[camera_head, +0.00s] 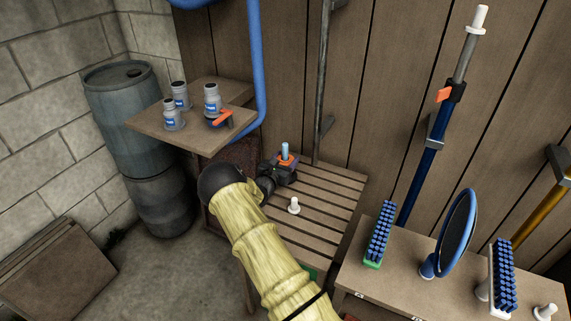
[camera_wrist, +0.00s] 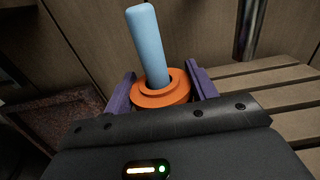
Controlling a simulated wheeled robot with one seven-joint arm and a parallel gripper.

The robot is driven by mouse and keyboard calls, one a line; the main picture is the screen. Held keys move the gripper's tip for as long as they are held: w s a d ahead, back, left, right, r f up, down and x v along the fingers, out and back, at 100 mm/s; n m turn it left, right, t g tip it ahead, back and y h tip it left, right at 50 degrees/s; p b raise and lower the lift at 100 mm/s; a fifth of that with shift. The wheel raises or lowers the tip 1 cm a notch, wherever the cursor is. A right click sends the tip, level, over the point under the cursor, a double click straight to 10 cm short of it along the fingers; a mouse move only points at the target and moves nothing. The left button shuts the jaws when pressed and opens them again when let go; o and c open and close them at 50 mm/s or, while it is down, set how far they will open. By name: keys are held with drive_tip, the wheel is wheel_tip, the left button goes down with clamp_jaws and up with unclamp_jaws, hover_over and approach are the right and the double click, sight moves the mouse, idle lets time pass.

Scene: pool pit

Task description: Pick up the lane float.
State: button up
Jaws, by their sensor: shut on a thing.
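The lane float (camera_wrist: 158,96) appears to be the orange, stepped ring in the wrist view. The ring is around a light blue rod (camera_wrist: 148,45) with a rounded top that leans slightly left in that view. I cannot tell whether the rod is part of the float. My gripper (camera_wrist: 162,82) is shut on the orange ring, with a purple finger on each side. In the head view the float (camera_head: 286,161) shows small at my gripper (camera_head: 284,168), over the back of the slatted bench (camera_head: 325,205). The ring's underside is hidden.
A white peg-like piece (camera_head: 294,206) stands on the slats. A shelf (camera_head: 195,135) with several jars is at left, by a blue pipe (camera_head: 256,70). At right, a table (camera_head: 395,285) holds brushes and a round mirror (camera_head: 457,232). Drums (camera_head: 130,110) stand in the corner.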

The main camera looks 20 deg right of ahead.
wheel_tip(320, 180, up, 16)
drive_tip(key=shift+r, duration=0.2)
drive_tip(key=shift+a+f, duration=0.1)
idle(0.8)
drive_tip(key=s+a+f+n+t+y, duration=0.2)
drive_tip(key=s+a+f+y, duration=0.1)
drive_tip(key=s+a+f, duration=0.2)
drive_tip(key=s+a+f+n+t+y, duration=0.2)
drive_tip(key=s+a+f, duration=0.4)
drive_tip(key=a, duration=0.3)
drive_tip(key=s+a+f+n+t+y, duration=0.2)
drive_tip(key=s+a+f+n+y, duration=0.1)
drive_tip(key=s+a+f, duration=0.3)
drive_tip(key=shift+a+y, duration=0.5)
drive_tip(key=shift+a, duration=0.05)
